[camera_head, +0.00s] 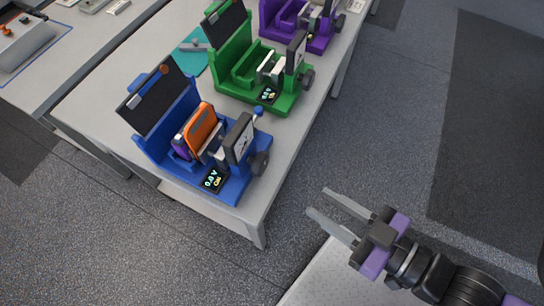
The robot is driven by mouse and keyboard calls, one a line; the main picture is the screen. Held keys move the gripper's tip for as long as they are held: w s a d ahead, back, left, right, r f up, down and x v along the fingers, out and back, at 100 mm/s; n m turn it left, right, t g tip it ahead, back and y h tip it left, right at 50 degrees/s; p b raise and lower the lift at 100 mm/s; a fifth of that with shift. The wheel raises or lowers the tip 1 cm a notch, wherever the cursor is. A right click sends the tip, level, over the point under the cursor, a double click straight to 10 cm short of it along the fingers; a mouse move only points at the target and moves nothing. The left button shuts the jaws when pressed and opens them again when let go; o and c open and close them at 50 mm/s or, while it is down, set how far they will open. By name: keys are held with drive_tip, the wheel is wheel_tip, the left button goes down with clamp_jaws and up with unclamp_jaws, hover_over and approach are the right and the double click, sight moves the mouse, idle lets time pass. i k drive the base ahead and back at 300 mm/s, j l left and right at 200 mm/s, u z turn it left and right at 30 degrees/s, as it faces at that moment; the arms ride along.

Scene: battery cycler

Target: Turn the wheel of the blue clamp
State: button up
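The blue clamp (154,146) stands near the front corner of the grey table. An orange block (202,124) sits in it, with a purple piece (180,147) beside it. A dark wheel (259,164) is on the clamp's right side, behind an upright dark plate with a white face (242,140). A small display (213,179) at the clamp's front shows lit text. My gripper (330,208) is open and empty, over the floor to the right of the table, well apart from the wheel. Its two fingers point up and left.
A green clamp (231,62) and a purple clamp (277,22) stand farther back on the same table (108,77). A teal mat (191,62) lies left of the green clamp. Another bench is at the upper left. Open floor (370,130) lies between table and gripper.

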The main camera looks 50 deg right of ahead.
sight(258, 164)
drive_tip(key=k+l, duration=0.55)
drive_tip(key=l, duration=0.25)
drive_tip(key=k+l, duration=0.3)
